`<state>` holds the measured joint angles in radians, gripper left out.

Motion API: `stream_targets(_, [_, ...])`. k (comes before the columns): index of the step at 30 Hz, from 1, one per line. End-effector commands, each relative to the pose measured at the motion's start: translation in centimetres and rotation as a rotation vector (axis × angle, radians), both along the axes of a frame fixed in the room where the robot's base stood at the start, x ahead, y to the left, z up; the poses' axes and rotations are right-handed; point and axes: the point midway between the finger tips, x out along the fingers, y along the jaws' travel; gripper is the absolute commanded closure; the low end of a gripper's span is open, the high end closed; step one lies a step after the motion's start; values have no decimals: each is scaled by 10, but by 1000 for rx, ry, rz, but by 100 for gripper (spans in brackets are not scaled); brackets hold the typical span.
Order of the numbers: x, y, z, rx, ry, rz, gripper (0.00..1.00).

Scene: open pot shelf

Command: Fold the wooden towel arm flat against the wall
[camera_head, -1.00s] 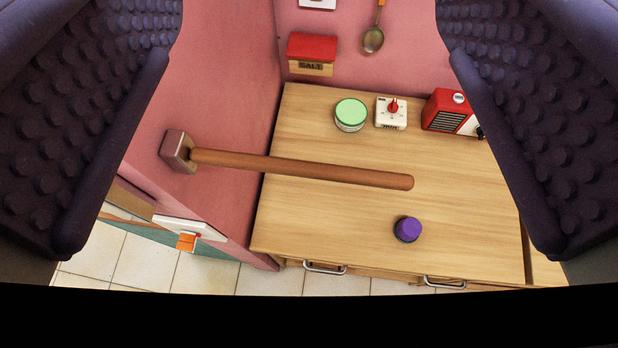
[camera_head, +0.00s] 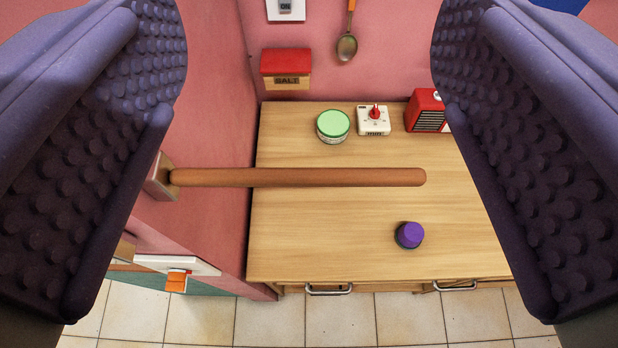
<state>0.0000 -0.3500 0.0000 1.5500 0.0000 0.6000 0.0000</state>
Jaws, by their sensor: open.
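The wooden towel arm (camera_head: 300,177) is a round brown rod. It sticks out to the right from a square bracket (camera_head: 160,178) on the pink left wall (camera_head: 215,130), and its free rounded end shows over the wooden counter. My gripper (camera_head: 312,200) is open, with one dark purple studded finger at each side of the picture. The rod shows between the two fingers. The left finger's edge lies close to the bracket in the picture. No contact with the rod is visible.
A salt box (camera_head: 286,69) and a spoon (camera_head: 347,46) hang behind. An orange switch (camera_head: 176,281) is at lower left.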

Motion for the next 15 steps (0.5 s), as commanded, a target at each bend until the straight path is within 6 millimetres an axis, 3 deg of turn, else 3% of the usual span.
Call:
stream_targets(1, [0,0,0,0,0,0,31])
stream_targets(4, [6,-6,-4,-48,-4,-6,54])
stream_targets(7, [24,-29,-21,-252,-22,-21,57])
stream_targets(11, [41,-67,-68,-727,-49,-2,57])
stream_targets(15, [28,-78,-122,-1187,-93,82,57])
